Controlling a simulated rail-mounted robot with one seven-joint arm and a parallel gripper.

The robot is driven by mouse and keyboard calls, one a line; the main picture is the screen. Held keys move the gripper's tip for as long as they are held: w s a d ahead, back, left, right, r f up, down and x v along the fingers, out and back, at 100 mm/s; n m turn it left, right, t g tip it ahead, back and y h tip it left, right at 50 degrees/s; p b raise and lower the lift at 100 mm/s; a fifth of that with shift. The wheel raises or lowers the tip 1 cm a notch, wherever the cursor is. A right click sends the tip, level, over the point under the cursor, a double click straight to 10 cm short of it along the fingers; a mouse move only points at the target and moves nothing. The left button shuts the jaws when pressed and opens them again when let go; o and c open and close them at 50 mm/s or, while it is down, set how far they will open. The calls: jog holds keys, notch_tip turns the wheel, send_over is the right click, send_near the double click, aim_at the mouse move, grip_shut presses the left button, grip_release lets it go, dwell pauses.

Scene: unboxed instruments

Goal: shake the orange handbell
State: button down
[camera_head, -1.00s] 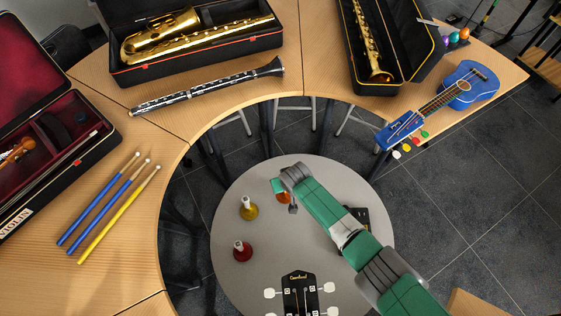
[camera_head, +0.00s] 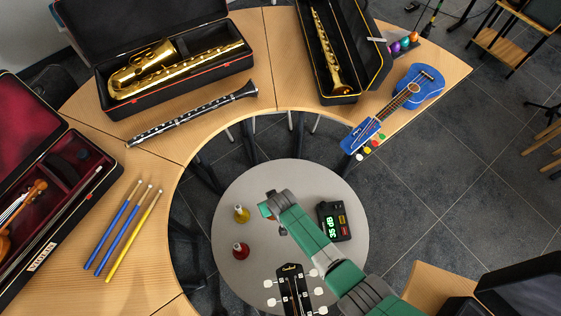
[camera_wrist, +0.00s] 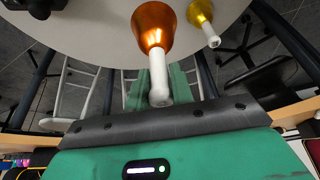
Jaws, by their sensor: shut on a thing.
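The orange handbell (camera_wrist: 153,30) shows in the wrist view, its bell end pointing away from my gripper (camera_wrist: 160,95). The green fingers are shut around its white handle (camera_wrist: 158,75). In the head view my gripper (camera_head: 269,209) is over the round grey table (camera_head: 235,275), and the arm mostly hides the orange bell there. I cannot tell whether the bell touches the table. A yellow handbell (camera_head: 241,214) and a red handbell (camera_head: 240,250) stand on the table left of my gripper. The yellow one also shows in the wrist view (camera_wrist: 201,14).
A black sound meter (camera_head: 334,221) reading 35 dB stands right of my gripper. A guitar headstock (camera_head: 294,289) reaches over the table's front. A curved wooden table (camera_head: 185,140) bears instrument cases, a clarinet (camera_head: 192,113), mallets (camera_head: 125,230) and a blue ukulele (camera_head: 412,92).

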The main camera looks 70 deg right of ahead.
jog(key=s+r+p, duration=0.3)
jog(key=r+p, duration=0.3)
jog(key=r, duration=0.7)
jog(key=s+r+p, duration=0.2)
jog(key=r+p, duration=0.4)
jog(key=r, duration=0.7)
jog(key=shift+s+d+f, duration=0.15)
jog(key=shift+f, duration=2.35)
